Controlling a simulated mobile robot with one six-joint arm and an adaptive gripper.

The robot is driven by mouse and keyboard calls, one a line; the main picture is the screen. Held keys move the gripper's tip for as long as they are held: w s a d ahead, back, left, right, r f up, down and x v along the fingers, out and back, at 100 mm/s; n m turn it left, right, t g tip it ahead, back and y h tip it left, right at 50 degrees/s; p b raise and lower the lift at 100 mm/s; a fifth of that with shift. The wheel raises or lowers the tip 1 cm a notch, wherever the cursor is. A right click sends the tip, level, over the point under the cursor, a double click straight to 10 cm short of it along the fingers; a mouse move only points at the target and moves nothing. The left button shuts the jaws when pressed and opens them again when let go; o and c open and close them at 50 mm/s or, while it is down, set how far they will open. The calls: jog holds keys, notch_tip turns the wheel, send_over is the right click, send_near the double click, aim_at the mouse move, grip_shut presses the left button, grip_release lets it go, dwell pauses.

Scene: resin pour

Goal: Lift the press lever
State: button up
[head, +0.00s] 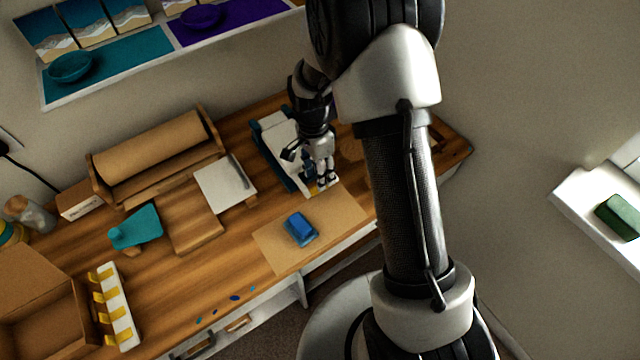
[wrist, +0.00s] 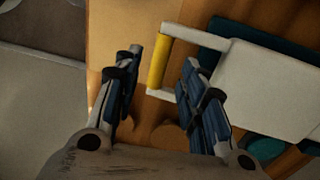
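The press (head: 272,140) stands on the workbench, with a white body and dark teal sides; its white plate (wrist: 265,85) also shows in the wrist view. Its lever is a white frame with a yellow grip bar (wrist: 158,62). A bit of the yellow bar (head: 314,189) shows beside my fingers in the head view. My gripper (wrist: 161,62) is open, one finger on each side of the yellow bar in the wrist view. I see a gap on both sides of the bar and cannot tell the depth between them. My gripper (head: 326,182) partly hides the lever in the head view.
A blue block (head: 300,229) lies on a brown sheet (head: 270,248) in front of the press. A paper roll holder (head: 155,150), a white pad (head: 222,184), a teal object (head: 137,230), a yellow-clipped rack (head: 120,318) and a cardboard box (head: 45,290) stand to the left.

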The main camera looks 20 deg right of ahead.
jog(key=shift+s+d+f+b, duration=0.1)
jog(key=shift+s+f+b, duration=0.1)
jog(key=shift+f, duration=0.8)
jog(key=shift+s+f+b, duration=0.1)
jog(key=shift+f+b, duration=0.1)
jog(key=shift+f, duration=0.75)
jog(key=shift+c, duration=0.4)
grip_shut()
